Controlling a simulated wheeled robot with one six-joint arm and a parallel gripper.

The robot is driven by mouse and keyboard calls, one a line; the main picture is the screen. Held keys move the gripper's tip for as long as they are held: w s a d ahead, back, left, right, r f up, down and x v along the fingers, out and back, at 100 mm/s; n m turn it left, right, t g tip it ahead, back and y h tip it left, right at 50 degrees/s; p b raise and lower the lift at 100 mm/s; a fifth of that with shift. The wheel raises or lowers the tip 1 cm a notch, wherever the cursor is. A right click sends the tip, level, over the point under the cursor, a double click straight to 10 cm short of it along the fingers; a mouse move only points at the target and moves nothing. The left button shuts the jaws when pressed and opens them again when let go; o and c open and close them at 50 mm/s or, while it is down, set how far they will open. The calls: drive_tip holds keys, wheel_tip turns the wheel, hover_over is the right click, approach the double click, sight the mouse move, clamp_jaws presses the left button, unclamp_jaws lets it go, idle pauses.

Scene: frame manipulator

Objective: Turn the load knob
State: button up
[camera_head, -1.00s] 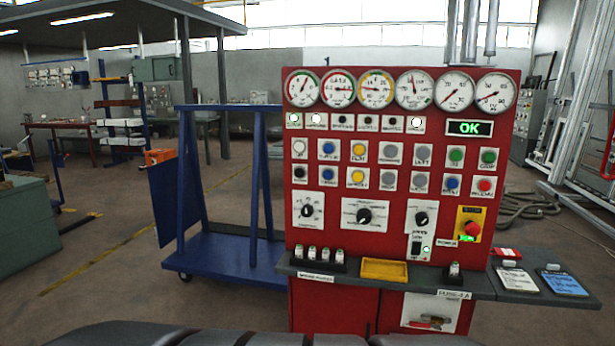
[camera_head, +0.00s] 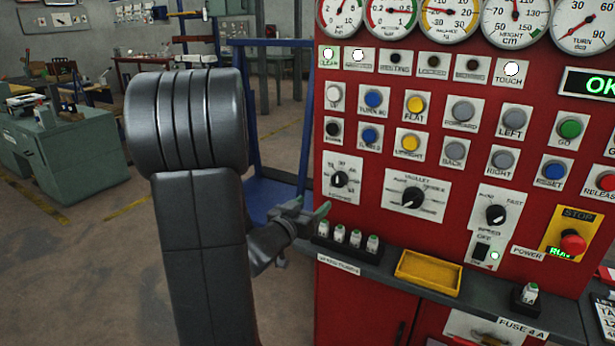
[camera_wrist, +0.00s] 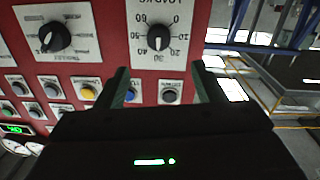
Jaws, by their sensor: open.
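The load knob (camera_head: 340,180) is a small black dial on a white plate, leftmost in the knob row of the red panel. In the wrist view the load knob (camera_wrist: 158,38) appears inverted, with a scale from 0 to 60. Its white mark seems to point near 30. My gripper (camera_head: 310,207) is open and empty, just below and left of the knob in the head view. In the wrist view its green-tipped fingers (camera_wrist: 163,82) stand apart, with the knob beyond them and roughly centred. I see no contact with the knob.
A mallet selector knob (camera_head: 412,197) and a speed knob (camera_head: 495,214) sit to the right. Button rows lie above. Below, a grey ledge holds several fuses (camera_head: 355,238) and a yellow tray (camera_head: 428,272). A red stop button (camera_head: 572,242) is at the right.

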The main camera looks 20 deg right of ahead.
sight(337, 182)
drive_tip(key=p+x, duration=0.1)
drive_tip(key=x, duration=1.2)
drive_tip(key=shift+w+d, duration=0.2)
drive_tip(key=shift+d, duration=0.05)
drive_tip(key=c, duration=1)
drive_tip(key=shift+o, duration=0.2)
